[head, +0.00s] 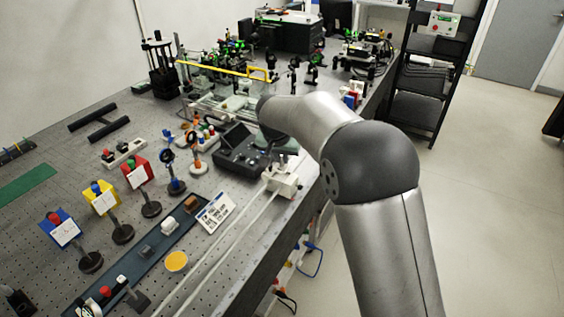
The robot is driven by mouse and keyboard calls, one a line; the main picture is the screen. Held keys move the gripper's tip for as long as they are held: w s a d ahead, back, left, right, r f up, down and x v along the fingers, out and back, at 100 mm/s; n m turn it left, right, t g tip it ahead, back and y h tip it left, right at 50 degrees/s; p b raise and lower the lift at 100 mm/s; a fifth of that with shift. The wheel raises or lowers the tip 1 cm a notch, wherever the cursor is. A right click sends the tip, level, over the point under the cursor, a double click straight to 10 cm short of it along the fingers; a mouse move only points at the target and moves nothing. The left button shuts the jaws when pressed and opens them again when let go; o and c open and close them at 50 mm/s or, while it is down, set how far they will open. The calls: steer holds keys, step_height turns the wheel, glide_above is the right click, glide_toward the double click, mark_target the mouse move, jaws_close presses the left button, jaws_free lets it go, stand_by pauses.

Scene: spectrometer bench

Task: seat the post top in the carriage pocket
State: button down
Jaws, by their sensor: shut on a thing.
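My arm reaches in from the lower right, bends at a dark elbow and points down over the bench. My gripper (281,160) is small and partly hidden under my wrist. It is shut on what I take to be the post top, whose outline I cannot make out. Right below it is a white block (284,183), which looks like the carriage, at the far end of two pale rails (222,250). The pocket cannot be made out. I cannot tell whether the post top touches the block or is in it.
A dark box (240,152) stands just left of my gripper. Posts carrying a blue block (63,228), a yellow block (101,198) and a red block (137,170) stand at left. A printed card (215,213) lies beside the rails. The bench's front edge is close on the right.

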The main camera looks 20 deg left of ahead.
mark_target(282, 163)
steer(key=shift+f, duration=1.6)
steer(key=c, duration=1.9)
jaws_free()
steer(key=shift+f, duration=0.1)
steer(key=shift+o, duration=0.7)
